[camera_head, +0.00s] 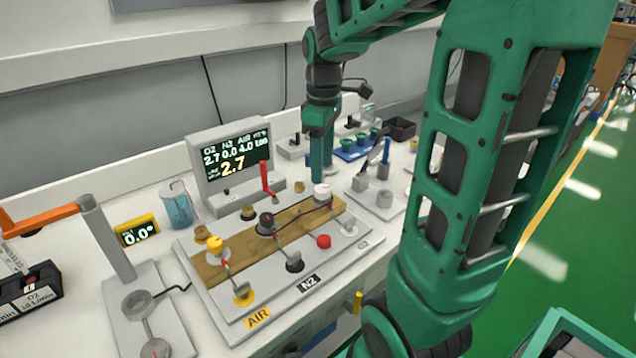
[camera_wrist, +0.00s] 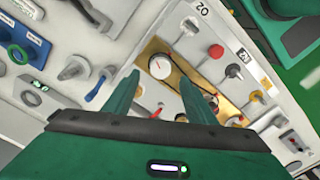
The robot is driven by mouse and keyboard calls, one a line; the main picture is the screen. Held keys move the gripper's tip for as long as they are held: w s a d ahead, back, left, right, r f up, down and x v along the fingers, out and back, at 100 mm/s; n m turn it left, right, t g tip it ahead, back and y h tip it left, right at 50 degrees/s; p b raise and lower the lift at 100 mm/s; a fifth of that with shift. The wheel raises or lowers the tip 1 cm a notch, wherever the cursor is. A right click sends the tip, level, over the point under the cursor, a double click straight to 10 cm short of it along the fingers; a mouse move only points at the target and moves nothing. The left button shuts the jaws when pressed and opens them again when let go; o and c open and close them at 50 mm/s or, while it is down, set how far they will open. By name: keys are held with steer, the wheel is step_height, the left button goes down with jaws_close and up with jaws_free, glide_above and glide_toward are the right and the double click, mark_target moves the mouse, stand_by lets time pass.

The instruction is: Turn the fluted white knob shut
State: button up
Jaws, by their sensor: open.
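The fluted white knob (camera_head: 322,193) sits at the O2 end of the brass strip on the gas panel (camera_head: 215,305). In the wrist view the knob (camera_wrist: 159,66) shows from above with a small red mark on its face. My gripper (camera_head: 317,179) points down just above the knob. In the wrist view my gripper (camera_wrist: 160,78) is open, its two fingers apart on either side of the knob's line. I cannot tell how much height is left between fingertips and knob. The monitor (camera_head: 235,158) reads O2 2.7, N2 0.0, AIR 4.0.
A black knob (camera_head: 266,221) and a yellow knob (camera_head: 215,244) stand along the same strip. A red lever (camera_head: 267,180) rises behind it. A red button (camera_head: 323,241) is in front.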

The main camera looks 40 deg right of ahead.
mark_target(322, 188)
steer(key=shift+f, duration=2.8)
steer(key=c, duration=1)
steer(key=shift+a, duration=0.25)
steer(key=shift+c, duration=0.2)
steer(key=shift+d, duration=0.15)
steer(key=shift+d+m, duration=0.1)
steer(key=shift+m, duration=0.2)
